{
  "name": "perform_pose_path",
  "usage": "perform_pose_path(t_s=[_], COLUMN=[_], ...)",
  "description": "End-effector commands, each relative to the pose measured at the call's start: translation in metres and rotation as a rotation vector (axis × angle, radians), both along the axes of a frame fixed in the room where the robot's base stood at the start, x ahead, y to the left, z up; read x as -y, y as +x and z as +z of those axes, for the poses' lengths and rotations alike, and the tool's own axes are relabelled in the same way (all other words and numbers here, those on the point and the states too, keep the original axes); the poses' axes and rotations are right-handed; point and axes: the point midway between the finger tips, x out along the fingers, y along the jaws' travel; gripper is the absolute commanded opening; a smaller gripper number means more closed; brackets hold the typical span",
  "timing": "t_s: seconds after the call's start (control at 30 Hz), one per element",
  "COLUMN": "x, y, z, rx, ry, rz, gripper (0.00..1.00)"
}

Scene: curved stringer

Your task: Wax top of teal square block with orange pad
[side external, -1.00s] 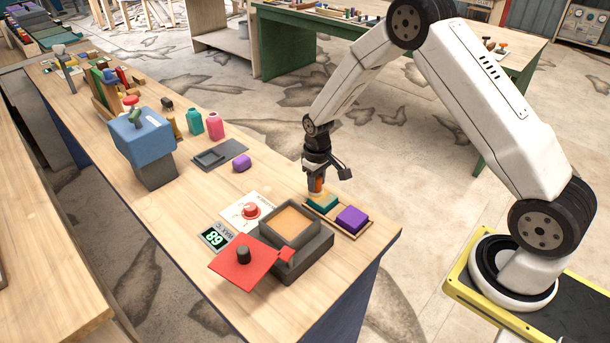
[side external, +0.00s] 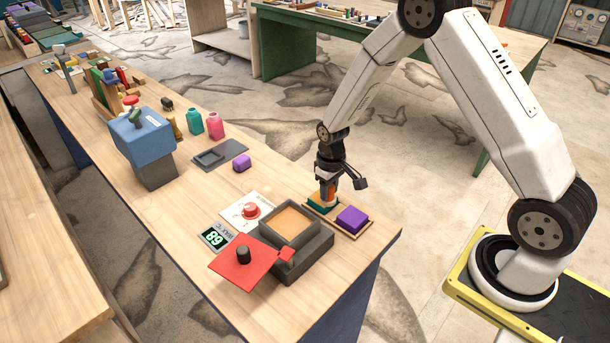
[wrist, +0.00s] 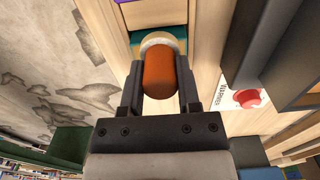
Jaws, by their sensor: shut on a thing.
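My gripper (side external: 328,180) is shut on the orange pad (side external: 327,193), seen upright in the side view. In the wrist view, my gripper (wrist: 160,80) has a finger on each side of the orange pad (wrist: 166,72), which has a pale end. The teal square block (side external: 316,208) lies on a wooden tray (side external: 346,232) near the table's far edge. The pad is over the block and seems to touch its top; the exact contact is hidden. In the wrist view, a strip of the teal block (wrist: 177,33) shows beyond the pad.
A purple block (side external: 352,219) sits beside the teal one on the tray. A grey warmer (side external: 306,257) with amber contents, a red lid (side external: 240,262) and a display reading 89 (side external: 214,237) stand nearby. A loose purple piece (side external: 242,163) lies farther left.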

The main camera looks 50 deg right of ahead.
Motion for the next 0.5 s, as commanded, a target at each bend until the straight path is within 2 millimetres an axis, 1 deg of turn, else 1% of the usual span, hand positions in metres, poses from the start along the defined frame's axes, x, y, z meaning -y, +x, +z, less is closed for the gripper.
perform_pose_path(t_s=[0.3, 0.5], x=[0.0, 0.0], y=[0.028, 0.042], z=[0.0, 0.0], rx=[0.002, 0.001], ry=[0.0, 0.0], rz=[0.001, 0.001], gripper=[0.0, 0.0])
